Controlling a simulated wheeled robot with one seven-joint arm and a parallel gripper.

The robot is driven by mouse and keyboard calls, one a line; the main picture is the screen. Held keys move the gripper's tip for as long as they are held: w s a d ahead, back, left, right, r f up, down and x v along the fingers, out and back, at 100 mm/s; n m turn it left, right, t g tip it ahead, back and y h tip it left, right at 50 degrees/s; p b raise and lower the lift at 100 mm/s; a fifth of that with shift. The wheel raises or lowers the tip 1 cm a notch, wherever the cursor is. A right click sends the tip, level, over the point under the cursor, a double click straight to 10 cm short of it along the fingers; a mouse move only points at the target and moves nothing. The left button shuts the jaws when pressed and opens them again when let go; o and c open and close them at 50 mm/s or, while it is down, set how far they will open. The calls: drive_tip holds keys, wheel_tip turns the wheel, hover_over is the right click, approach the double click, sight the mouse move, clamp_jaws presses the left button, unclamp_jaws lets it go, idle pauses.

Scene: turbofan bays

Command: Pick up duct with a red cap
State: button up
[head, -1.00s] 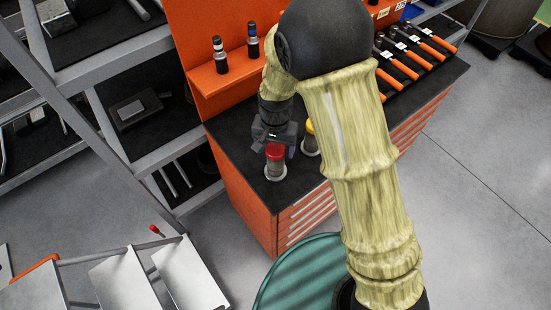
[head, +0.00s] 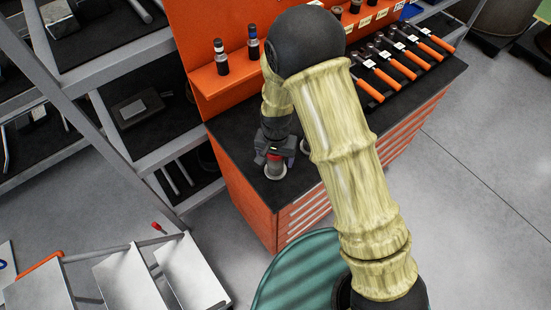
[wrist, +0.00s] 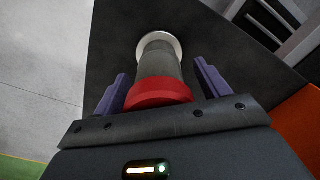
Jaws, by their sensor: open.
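The duct with a red cap (head: 275,170) stands upright on the dark top of the orange cabinet, near its front left corner. In the wrist view its red cap (wrist: 160,92) is close to the gripper body, with the grey duct body (wrist: 158,61) and pale round base beyond it. Small gaps show between the fingers and the duct. In the head view my gripper (head: 274,157) covers most of the cap.
The cabinet top (head: 232,133) is bare to the left of the duct. Several orange-handled tools (head: 420,50) lie at the right. Two dark bottles (head: 221,57) stand on the orange ledge behind. A grey shelf rack (head: 150,150) stands close on the left.

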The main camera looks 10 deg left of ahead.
idle(0.3)
drive_tip(key=c, duration=1.2)
drive_tip(key=shift+o, duration=0.2)
wheel_tip(320, 180, up, 9)
drive_tip(key=shift+f+b, duration=0.1)
drive_tip(key=shift+b, duration=1.15)
drive_tip(key=shift+r, duration=0.65)
